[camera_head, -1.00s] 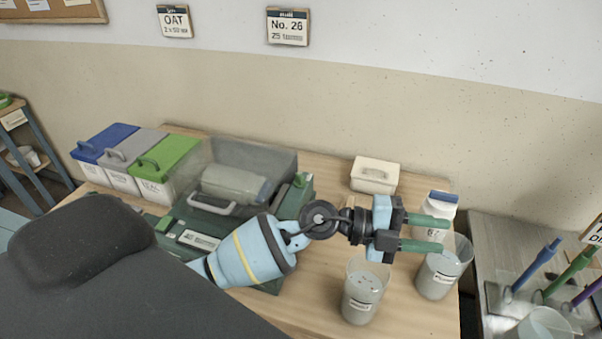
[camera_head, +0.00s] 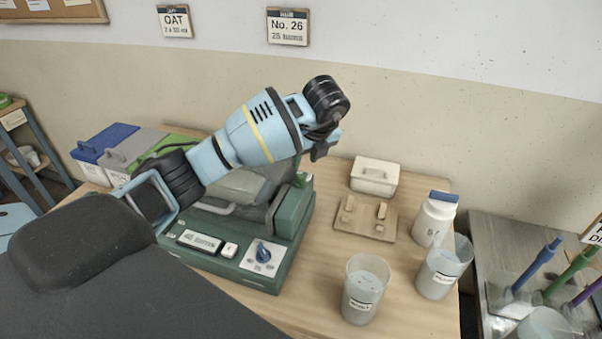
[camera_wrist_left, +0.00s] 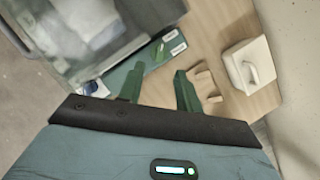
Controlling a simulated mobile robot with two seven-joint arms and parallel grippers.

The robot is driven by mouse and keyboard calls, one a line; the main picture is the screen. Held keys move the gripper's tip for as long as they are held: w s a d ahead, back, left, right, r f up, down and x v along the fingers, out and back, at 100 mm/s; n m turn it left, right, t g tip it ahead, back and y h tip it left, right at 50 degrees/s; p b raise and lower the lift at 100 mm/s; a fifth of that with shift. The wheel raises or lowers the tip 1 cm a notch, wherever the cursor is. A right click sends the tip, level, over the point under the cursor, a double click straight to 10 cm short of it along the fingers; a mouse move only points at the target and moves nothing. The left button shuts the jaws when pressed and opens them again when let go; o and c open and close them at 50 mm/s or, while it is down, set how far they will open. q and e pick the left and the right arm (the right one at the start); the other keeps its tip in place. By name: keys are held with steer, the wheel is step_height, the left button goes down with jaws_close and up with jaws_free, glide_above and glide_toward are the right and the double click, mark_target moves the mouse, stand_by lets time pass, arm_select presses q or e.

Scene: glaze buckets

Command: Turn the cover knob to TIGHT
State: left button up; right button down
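The cover knob (camera_head: 263,252) is blue. It sits on a small white panel at the front right of the green machine (camera_head: 292,238), with its pointer roughly upright; I cannot read the marks around it. The machine's clear cover (camera_head: 262,190) is partly behind my arm, and a grey container lies inside. My right gripper is not in view.
A wooden holder (camera_head: 365,218), a lidded white box (camera_head: 375,175), a blue-lidded jar (camera_head: 435,220) and two clear beakers (camera_head: 365,290) (camera_head: 443,268) stand to the right of the machine. Coloured bins (camera_head: 105,145) are at the left. The table right of the knob is clear up to the near beaker.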

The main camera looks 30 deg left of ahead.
mark_target(300, 175)
arm_select(q)
steer(key=shift+x, duration=3.9)
steer(key=shift+d, duration=0.1)
jaws_close()
